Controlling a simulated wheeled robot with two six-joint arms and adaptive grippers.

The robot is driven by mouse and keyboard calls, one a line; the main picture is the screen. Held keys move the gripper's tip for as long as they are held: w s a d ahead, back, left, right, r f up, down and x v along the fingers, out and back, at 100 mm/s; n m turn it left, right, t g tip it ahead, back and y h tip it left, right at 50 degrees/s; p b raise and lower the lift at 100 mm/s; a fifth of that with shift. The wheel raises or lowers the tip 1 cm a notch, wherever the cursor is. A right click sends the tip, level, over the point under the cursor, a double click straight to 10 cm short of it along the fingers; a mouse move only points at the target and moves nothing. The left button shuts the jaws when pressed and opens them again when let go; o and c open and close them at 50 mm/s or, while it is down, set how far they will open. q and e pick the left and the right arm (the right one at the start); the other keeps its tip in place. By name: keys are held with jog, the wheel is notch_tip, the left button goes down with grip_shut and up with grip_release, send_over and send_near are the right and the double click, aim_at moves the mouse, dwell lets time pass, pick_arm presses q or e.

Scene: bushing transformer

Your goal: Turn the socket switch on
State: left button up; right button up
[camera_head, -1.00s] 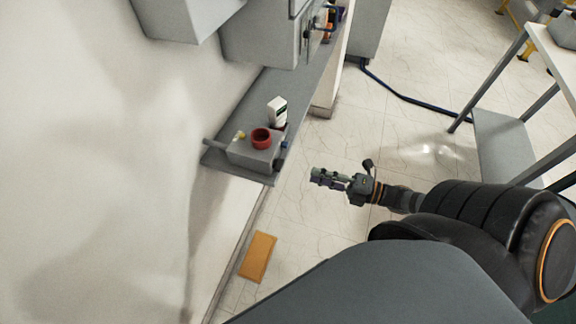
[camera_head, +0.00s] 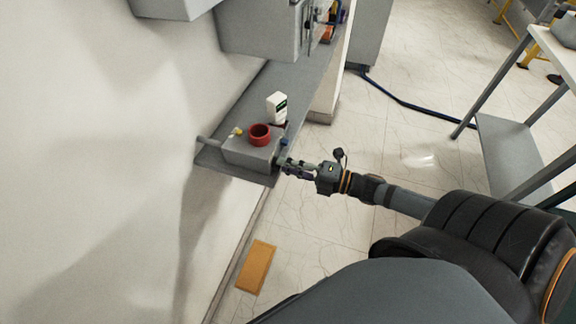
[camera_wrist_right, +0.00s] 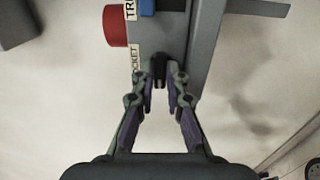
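A grey box (camera_head: 247,152) with a red ring-shaped part (camera_head: 259,134) on top sits on the wall shelf in the head view. My right gripper (camera_head: 284,163) is at the box's right side, level with its front end. A small black switch (camera_wrist_right: 159,67) lies just ahead of and between the tips of my right gripper (camera_wrist_right: 163,90). The fingers are narrowly apart; contact with the switch is unclear. My left gripper is not in view.
A white box (camera_head: 277,106) stands behind the grey box on the grey shelf (camera_head: 292,88). Grey cabinets (camera_head: 262,28) hang above. A yellow-brown slab (camera_head: 256,267) lies on the floor below. A table frame (camera_head: 490,85) stands at right; floor between is clear.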

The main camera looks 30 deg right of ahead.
jog(key=shift+m, duration=0.4)
grip_shut()
jog(key=shift+m+b, duration=0.7)
jog(key=shift+m, duration=7.9)
jog(key=shift+o, duration=2)
grip_release()
